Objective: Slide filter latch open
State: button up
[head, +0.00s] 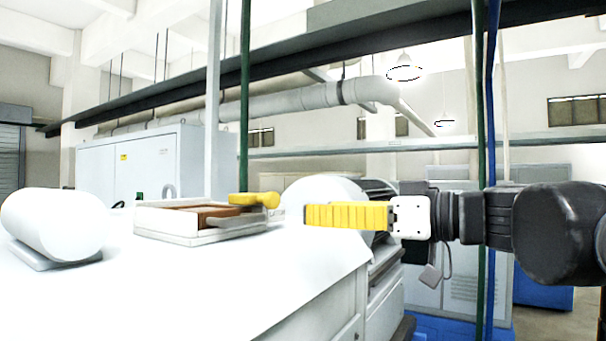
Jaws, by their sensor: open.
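A low white frame (165,222) with a brown panel (190,212) inside lies on the white tabletop. A yellow piece with a rounded end (255,200) sits at its right end and looks like the filter latch. My gripper (308,217) reaches in from the right with its yellow fingers level and pointing left. It is open and seen from the side, so one finger hides the other and the gap does not show. In the picture its tips are to the right of the yellow piece and a little lower, apart from it. The depth between them is hard to judge.
A white cylinder on a base (55,222) stands at the left of the table (200,285). A round white machine part (322,188) with a dark ribbed body is partly hidden behind my fingers. Green (245,100) and blue vertical pipes cross the view. The table's front is clear.

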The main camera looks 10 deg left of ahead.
aim_at(277, 199)
jog(key=p+x, duration=0.1)
jog(key=x, duration=0.2)
jog(key=r+p+x, duration=0.1)
jog(key=x, duration=0.3)
jog(key=r+p+x, duration=0.1)
jog(key=x, duration=0.3)
jog(key=shift+w, duration=0.1)
grip_shut()
jog(key=shift+w, duration=0.1)
